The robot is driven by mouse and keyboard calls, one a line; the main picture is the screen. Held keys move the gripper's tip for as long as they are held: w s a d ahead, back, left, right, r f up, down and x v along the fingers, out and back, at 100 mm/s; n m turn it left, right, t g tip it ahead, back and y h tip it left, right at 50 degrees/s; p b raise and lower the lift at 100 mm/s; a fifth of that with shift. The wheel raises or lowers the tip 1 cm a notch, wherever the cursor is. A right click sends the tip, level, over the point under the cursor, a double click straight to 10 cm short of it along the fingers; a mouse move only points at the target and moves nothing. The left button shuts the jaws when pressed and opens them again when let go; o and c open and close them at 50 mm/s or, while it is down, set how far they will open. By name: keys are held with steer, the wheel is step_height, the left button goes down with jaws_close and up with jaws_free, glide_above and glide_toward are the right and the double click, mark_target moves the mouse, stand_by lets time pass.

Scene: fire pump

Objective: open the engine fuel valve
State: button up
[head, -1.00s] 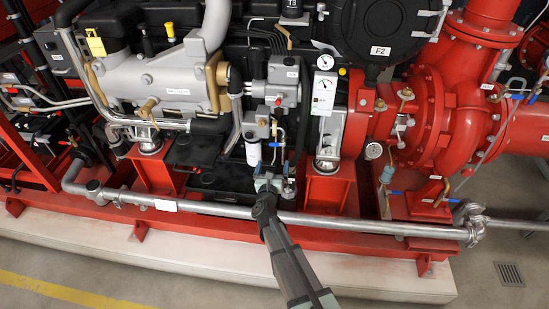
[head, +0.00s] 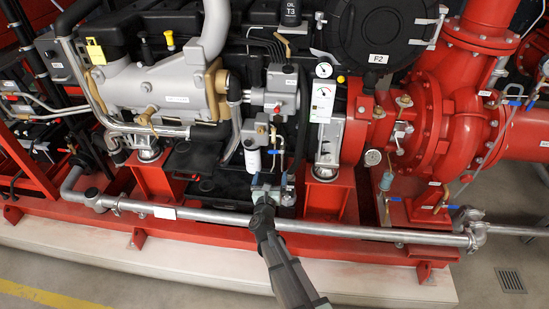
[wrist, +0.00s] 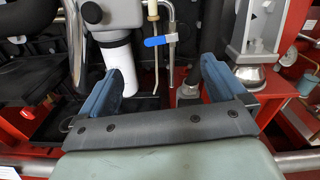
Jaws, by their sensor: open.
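A small valve with a blue lever handle (wrist: 160,40) sits on a thin vertical pipe in the wrist view. The lever lies roughly level, across the pipe. In the head view the same blue handle (head: 275,151) is tiny, beside a white filter cylinder (head: 252,159). No label shows that it is the engine fuel valve. My gripper (head: 269,180) is below the handle in the head view. In the wrist view my gripper (wrist: 163,76) is open and empty, its blue fingers apart. The handle appears beyond the fingertips, between them in the picture, and not touched.
The white filter (wrist: 121,66) stands close by the left finger. A grey pipe (head: 330,228) runs along the front of the red frame, under my arm. A red pump (head: 450,120) is on the right. The floor in front is clear.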

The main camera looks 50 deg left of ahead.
mark_target(275, 151)
steer(key=x, duration=1.3)
steer(key=c, duration=1.1)
